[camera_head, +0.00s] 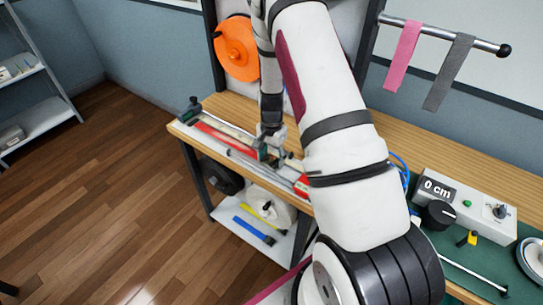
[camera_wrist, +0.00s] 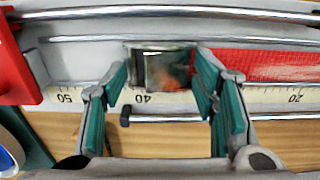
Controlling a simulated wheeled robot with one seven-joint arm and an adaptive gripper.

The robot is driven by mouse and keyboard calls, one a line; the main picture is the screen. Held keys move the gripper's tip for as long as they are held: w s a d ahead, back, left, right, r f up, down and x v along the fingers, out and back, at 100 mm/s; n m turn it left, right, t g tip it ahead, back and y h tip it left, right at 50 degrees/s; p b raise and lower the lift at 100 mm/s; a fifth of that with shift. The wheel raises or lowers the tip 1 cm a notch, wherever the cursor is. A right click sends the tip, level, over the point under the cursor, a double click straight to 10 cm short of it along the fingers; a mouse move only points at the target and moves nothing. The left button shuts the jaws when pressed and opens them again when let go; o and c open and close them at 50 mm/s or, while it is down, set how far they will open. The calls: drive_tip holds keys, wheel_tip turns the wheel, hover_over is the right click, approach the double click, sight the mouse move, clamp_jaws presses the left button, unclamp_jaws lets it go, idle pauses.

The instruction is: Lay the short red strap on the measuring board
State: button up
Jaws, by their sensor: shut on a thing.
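The measuring board (camera_head: 240,150) lies along the table's front edge; the wrist view shows its scale (camera_wrist: 70,97). A woven red strap (camera_head: 222,136) lies along the board, left of my gripper in the head view; it also shows at right in the wrist view (camera_wrist: 275,65). Its full length is not visible. My gripper (camera_head: 270,150) is low over the board. In the wrist view its green-padded fingers (camera_wrist: 163,85) stand either side of a shiny, dark reflective block (camera_wrist: 163,68) and are shut on it. The block sits near the 40 mark, beside the strap's end.
A red end block (camera_wrist: 15,60) is at the board's other end. A box reading "0 cm" (camera_head: 438,190) stands at right. Pink (camera_head: 403,57) and grey (camera_head: 448,72) straps hang on a rail. Yellow and blue straps (camera_head: 254,230) lie on the lower shelf.

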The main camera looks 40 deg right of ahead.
drive_tip(key=o, duration=1.3)
drive_tip(key=shift+o, duration=0.2)
wheel_tip(320, 180, up, 12)
drive_tip(key=shift+r, duration=0.1)
